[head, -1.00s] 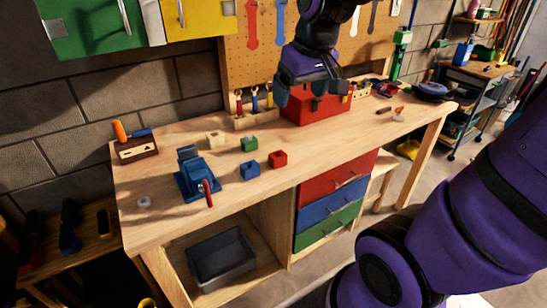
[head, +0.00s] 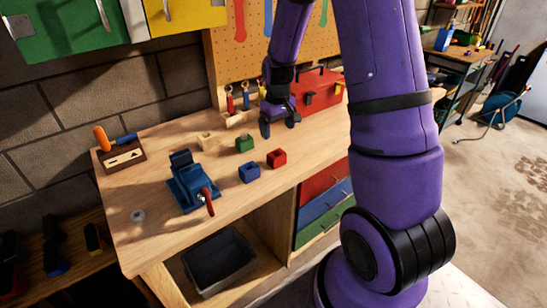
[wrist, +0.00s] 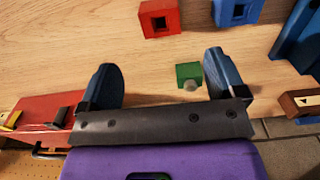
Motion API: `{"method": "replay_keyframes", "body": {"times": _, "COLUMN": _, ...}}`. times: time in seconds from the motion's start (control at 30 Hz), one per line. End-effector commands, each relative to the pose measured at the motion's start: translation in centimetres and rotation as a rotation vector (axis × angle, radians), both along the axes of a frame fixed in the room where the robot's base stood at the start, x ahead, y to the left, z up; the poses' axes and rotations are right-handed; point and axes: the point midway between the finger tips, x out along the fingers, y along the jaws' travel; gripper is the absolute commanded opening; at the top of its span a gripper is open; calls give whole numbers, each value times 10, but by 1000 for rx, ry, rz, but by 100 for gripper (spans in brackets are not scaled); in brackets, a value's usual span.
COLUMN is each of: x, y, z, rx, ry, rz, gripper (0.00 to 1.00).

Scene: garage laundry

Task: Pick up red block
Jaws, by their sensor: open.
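The red block (head: 277,158) sits on the wooden workbench, right of the blue block and the green block. In the wrist view the red block (wrist: 160,17) lies at the top, beyond my open fingers. My gripper (head: 279,124) is open and empty above the bench, behind the red block. In the wrist view its two fingers (wrist: 158,83) are spread wide, with the green block (wrist: 189,73) showing between them, nearer the right finger.
The blue block (head: 249,172) and green block (head: 244,143) stand close to the red block. A red toolbox (head: 322,88) stands behind right. The bench's front edge runs near the red block.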

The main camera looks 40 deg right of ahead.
Motion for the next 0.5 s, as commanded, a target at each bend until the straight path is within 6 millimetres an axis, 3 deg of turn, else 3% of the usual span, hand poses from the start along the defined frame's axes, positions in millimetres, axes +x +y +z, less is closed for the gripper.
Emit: {"method": "replay_keyframes", "body": {"times": 0.5, "x": 0, "y": -1, "z": -59, "rx": 1, "ry": 5, "rz": 1, "gripper": 89}}
